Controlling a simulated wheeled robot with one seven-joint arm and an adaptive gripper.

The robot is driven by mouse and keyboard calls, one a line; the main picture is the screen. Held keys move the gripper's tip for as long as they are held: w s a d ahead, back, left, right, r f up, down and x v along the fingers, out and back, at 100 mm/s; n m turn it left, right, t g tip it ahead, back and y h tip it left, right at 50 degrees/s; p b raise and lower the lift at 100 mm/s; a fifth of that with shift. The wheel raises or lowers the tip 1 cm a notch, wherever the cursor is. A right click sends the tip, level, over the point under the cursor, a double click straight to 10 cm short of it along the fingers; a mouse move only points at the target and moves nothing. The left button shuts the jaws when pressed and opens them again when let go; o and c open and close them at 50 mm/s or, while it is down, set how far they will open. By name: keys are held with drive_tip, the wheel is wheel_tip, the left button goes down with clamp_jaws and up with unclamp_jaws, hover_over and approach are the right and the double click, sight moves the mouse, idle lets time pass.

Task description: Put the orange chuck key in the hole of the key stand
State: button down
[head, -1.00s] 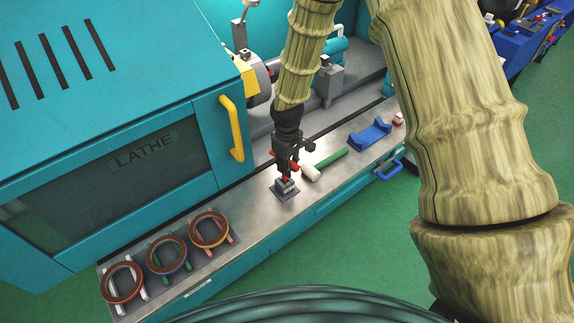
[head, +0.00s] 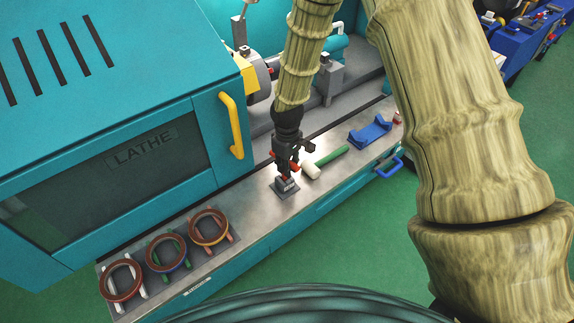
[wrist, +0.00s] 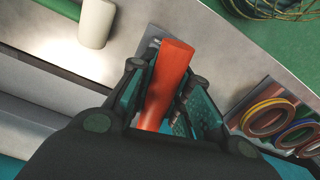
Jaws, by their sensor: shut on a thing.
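The orange chuck key (wrist: 168,80) is between the fingers of my gripper (wrist: 165,100) in the wrist view. My gripper is shut on it. In the head view my gripper (head: 287,165) is directly above the grey key stand (head: 286,188), with the key mostly hidden by the fingers. The stand is a small block on a flat base on the metal ledge. Whether the key's lower end is inside the hole cannot be told, as the gripper covers it. Part of the stand's base (wrist: 152,38) shows behind the key in the wrist view.
A mallet with a green handle (head: 331,157) and pale head lies just right of the stand. A blue cradle (head: 370,132) is farther right. Several brown rings on coloured racks (head: 210,228) are at left. The lathe door with a yellow handle (head: 231,125) stands behind.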

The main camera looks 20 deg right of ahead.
drive_tip(key=shift+f+b, duration=0.3)
drive_tip(key=shift+f, duration=0.35)
drive_tip(key=c, duration=1.3)
unclamp_jaws()
drive_tip(key=shift+o, duration=0.2)
drive_tip(key=shift+r, duration=0.1)
wheel_tip(320, 180, up, 12)
drive_tip(key=shift+f, duration=0.1)
drive_tip(key=shift+a, duration=0.1)
